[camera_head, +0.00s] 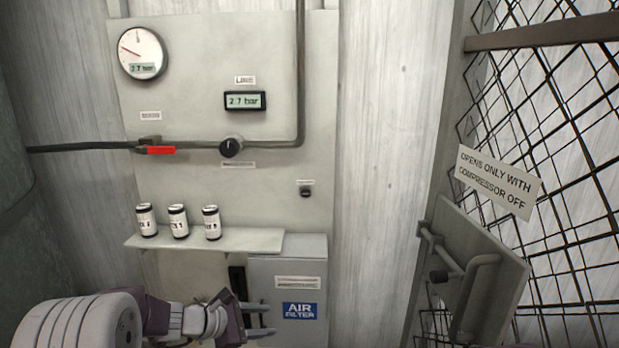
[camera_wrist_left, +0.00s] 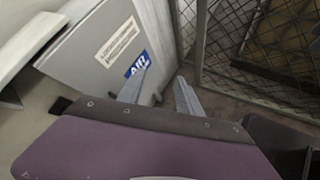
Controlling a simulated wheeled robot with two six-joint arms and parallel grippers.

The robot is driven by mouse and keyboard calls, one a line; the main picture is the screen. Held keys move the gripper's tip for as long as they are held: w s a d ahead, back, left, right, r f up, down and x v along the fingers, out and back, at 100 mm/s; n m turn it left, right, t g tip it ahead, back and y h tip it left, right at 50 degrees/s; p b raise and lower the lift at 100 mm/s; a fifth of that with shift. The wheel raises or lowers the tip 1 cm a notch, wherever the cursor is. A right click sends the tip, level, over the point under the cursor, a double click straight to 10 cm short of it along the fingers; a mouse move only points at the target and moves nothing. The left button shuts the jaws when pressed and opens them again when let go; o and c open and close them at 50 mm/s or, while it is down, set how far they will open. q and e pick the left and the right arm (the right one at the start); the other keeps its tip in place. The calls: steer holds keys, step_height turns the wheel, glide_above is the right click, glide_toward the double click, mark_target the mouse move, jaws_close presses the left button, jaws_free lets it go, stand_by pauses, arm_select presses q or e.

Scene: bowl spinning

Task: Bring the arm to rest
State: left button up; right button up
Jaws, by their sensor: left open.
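My left arm (camera_head: 85,322) comes in from the lower left in the head view. My left gripper (camera_head: 268,320) is at the end of it, low in front of the grey air filter box (camera_head: 262,272). Its two fingers are apart and nothing shows between them. In the left wrist view the two fingers (camera_wrist_left: 160,92) point away, also apart and empty, with the air filter box (camera_wrist_left: 98,52) just beyond and to the left. I cannot tell whether a finger touches the box. My right gripper is not in view.
Several details crowd the wall panel: a round gauge (camera_head: 140,53), a red-handled valve (camera_head: 160,150) and a black knob (camera_head: 231,147). Three canisters (camera_head: 178,221) stand on a shelf (camera_head: 262,240) above the gripper. A mesh gate (camera_head: 560,120) with a handle plate (camera_head: 512,268) stands right.

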arm_select(q)
steer(key=s+d+r+m+g+y+p, duration=0.1)
steer(key=s+d+r+m+g+p, duration=0.2)
steer(key=s, duration=0.4)
steer(key=s+d+r+m+g+y+p, duration=0.1)
steer(key=s+r+m+g+p, duration=0.1)
steer(key=s+r+m+p, duration=0.35)
steer(key=s+a+f+m+g+y, duration=0.1)
steer(key=s+a+f+m+y, duration=0.4)
steer(key=s+a+m, duration=0.5)
steer(key=shift+s+a+f+m+y+b, duration=0.15)
steer(key=shift+a+f+m+y+b, duration=0.25)
steer(key=shift+m+y, duration=0.3)
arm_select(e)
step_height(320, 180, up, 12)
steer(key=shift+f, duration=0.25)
arm_select(q)
steer(key=shift+d+r, duration=0.1)
